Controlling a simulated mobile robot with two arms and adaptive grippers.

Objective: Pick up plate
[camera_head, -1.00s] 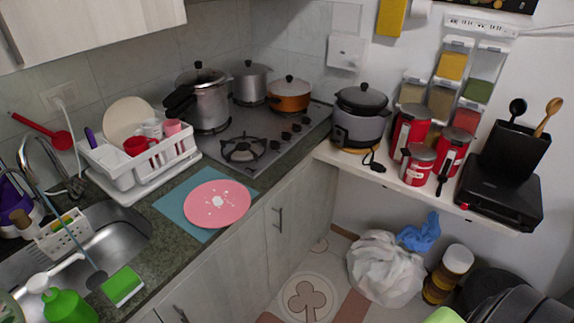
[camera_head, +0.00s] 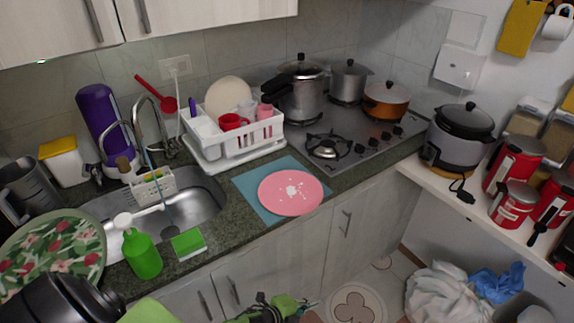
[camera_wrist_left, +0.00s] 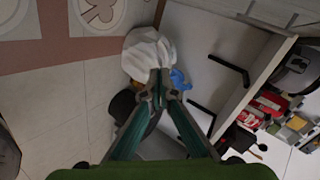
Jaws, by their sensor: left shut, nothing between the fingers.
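A pink plate (camera_head: 291,192) with a white pattern in its middle lies flat on a blue mat (camera_head: 245,184) near the counter's front edge. A cream plate (camera_head: 226,95) stands in the white dish rack, and a green floral plate (camera_head: 52,256) shows at the lower left. My left gripper (camera_head: 282,306) is at the bottom edge of the head view, in front of the cabinets and apart from the pink plate. In the left wrist view its fingers (camera_wrist_left: 158,92) are shut and empty, above the floor. No plate shows there. My right gripper is not in view.
Left of the mat are the sink (camera_head: 196,208), a green soap bottle (camera_head: 141,254) and a green sponge (camera_head: 188,243). The dish rack (camera_head: 240,148) stands behind the mat. The stove (camera_head: 350,140) holds several pots. A white bag (camera_head: 440,292) lies on the floor.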

